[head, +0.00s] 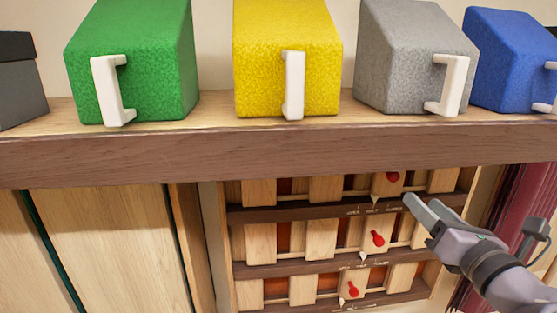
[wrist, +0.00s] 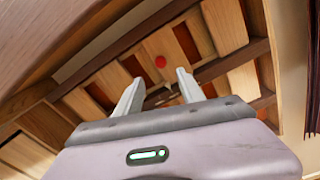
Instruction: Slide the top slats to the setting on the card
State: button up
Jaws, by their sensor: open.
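A wooden frame under the shelf holds three rows of pale slats. The top slats (head: 325,189) are partly hidden by the shelf edge. One top slat bears a red knob (head: 392,178) and a white pointer (head: 376,200) over small lettering on the dark rail (head: 330,211); the lettering is too small to read. My gripper (head: 410,203) is just below and right of the top knob, open and empty. In the wrist view a red knob (wrist: 160,62) shows beyond and between the open fingertips (wrist: 160,80), apart from them. I see no card.
The middle knob (head: 378,238) and bottom knob (head: 352,289) sit in the lower rows. A brown shelf edge (head: 120,157) overhangs the rows. Green (head: 150,60), yellow (head: 270,70), grey (head: 400,70) and blue (head: 510,60) handled boxes stand on it. A dark red curtain (head: 520,205) hangs at right.

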aim_at(396, 178)
jog(key=w, duration=0.6)
jog(key=w+p, duration=0.1)
jog(key=w, duration=0.6)
jog(key=shift+w+a, duration=0.2)
jog(key=shift+w, duration=0.05)
jog(key=shift+c, duration=0.5)
grip_shut()
